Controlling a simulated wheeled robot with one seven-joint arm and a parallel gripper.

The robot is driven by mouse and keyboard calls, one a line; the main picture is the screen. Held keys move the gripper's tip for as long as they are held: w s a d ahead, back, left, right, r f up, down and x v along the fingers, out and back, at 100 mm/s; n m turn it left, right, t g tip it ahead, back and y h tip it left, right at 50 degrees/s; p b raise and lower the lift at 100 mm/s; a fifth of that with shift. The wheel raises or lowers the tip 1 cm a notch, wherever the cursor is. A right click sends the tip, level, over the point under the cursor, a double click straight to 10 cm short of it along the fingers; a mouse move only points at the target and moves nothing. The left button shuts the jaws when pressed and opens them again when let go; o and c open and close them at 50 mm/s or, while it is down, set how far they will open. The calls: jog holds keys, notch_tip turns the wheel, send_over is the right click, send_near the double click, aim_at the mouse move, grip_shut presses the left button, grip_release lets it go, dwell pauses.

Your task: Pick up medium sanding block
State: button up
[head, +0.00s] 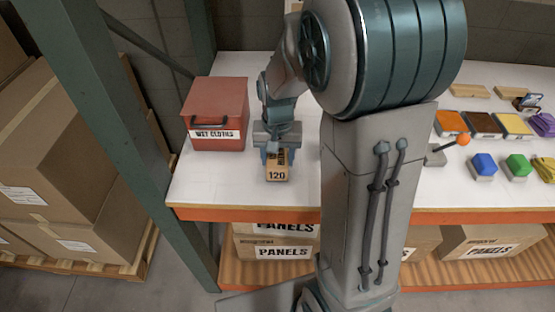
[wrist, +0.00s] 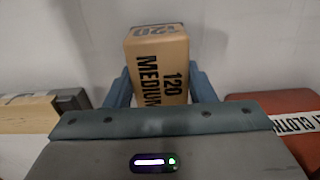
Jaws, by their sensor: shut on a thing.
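The medium sanding block (head: 277,174) is a tan block marked 120, near the front edge of the white shelf top, left of my arm in the head view. The wrist view shows the same block (wrist: 158,68) with the words 120 MEDIUM. My gripper (head: 276,157) is shut on it, with one blue-grey finger on each side in the wrist view (wrist: 161,88). I cannot tell whether the block touches the surface or is held just above it.
A red WET CLOTHS box (head: 218,112) stands close left of my gripper. A green rack post (head: 110,130) is further left. Coloured pads (head: 484,123) and blue and green blocks (head: 484,165) sit at the right. PANELS cartons (head: 275,252) are on the lower shelf.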

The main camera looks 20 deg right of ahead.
aim_at(278, 155)
notch_tip(278, 155, up, 3)
jog(key=shift+d+r, duration=0.1)
jog(key=s+d+r, duration=0.2)
jog(key=d+r, duration=0.1)
jog(key=d, duration=0.2)
jog(key=s+d+r+b, duration=0.1)
jog(key=s+d+r, duration=0.1)
jog(key=d, duration=0.3)
jog(key=shift+d+r, duration=0.4)
jog(key=shift+r, duration=0.35)
jog(key=shift+o, duration=0.4)
